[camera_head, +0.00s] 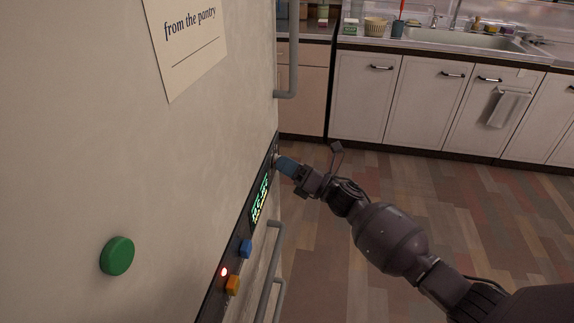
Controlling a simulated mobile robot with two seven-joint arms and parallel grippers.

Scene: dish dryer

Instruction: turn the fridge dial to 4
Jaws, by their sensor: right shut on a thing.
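The fridge (190,150) fills the left side, seen at a steep angle. A dark control panel (237,245) runs along its front, with a lit green display (260,199). The dial (275,158) is at the far upper end of this panel, small and mostly hidden by my gripper. My right gripper (287,166) reaches in from the lower right and is shut on the dial with its blue fingertips. The dial's marks and setting cannot be read from here. My left gripper is not in view.
The panel also has a blue button (246,248), an orange button (233,284) and a red light (224,272). Grey fridge handles (292,60) stick out above and below the panel (270,262). A green magnet (117,256) and a note (187,45) are on the door. Open floor (480,220) lies right.

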